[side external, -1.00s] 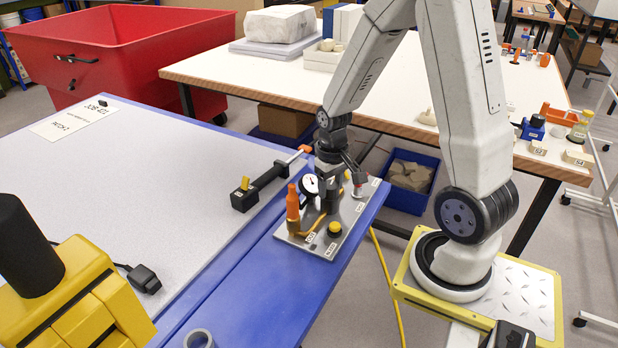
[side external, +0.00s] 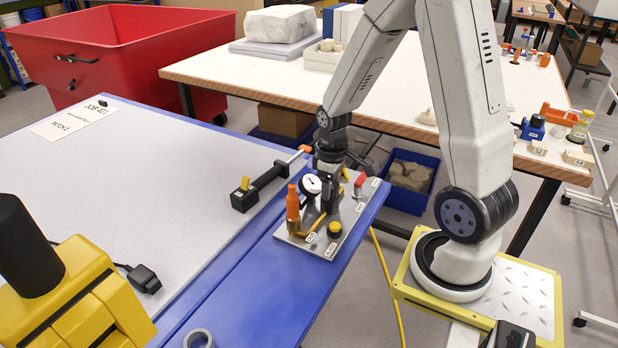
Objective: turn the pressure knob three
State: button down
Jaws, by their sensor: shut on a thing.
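My gripper (side external: 329,205) points down over the grey metal control panel (side external: 320,248) on the blue table edge. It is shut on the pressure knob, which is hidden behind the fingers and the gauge. A round white dial gauge (side external: 311,185) stands just left of the fingers, too small to read.
An orange-topped brass fitting (side external: 292,208), a yellow button (side external: 335,228) and a red-topped valve (side external: 359,184) crowd the panel around my gripper. A black bar tool (side external: 266,182) lies left of it. The grey table top (side external: 150,190) is mostly clear.

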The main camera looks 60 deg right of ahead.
jog(key=shift+n, duration=1.4)
jog(key=shift+c, duration=0.4)
grip_release()
jog(key=shift+r, duration=3.95)
jog(key=shift+a, duration=0.1)
